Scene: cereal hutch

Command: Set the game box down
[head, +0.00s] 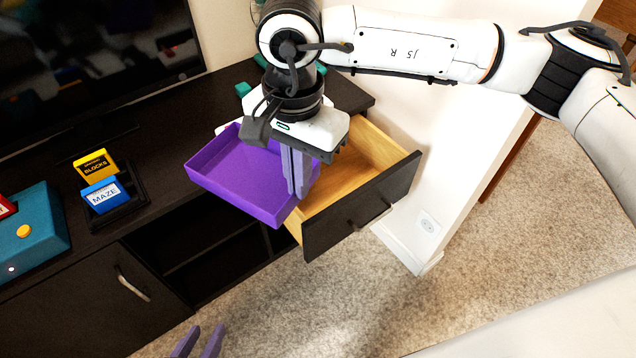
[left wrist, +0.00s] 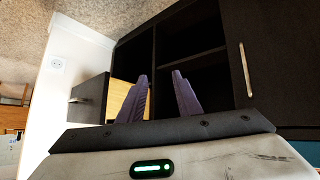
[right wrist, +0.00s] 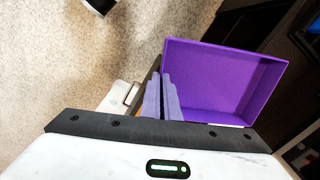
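The game box, a purple open-topped tray (head: 235,175), is held near the cabinet's front edge, left of the open drawer (head: 360,165). It also shows in the right wrist view (right wrist: 225,80). My right gripper (head: 298,190) points down at the box's right side. Its fingers (right wrist: 162,100) are closed on the box's side wall. The box looks slightly tilted, and I cannot tell whether its underside touches anything. My left gripper (head: 198,345) is low in front of the cabinet. Its fingers (left wrist: 160,98) are apart with nothing between them.
The dark cabinet (head: 150,160) carries a television, a yellow BLOCKS box (head: 95,165) and a blue MAZE box (head: 104,195) in a black holder, and a teal box (head: 35,235) at left. Open shelves lie below. The drawer interior in view is bare wood. A white wall stands right.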

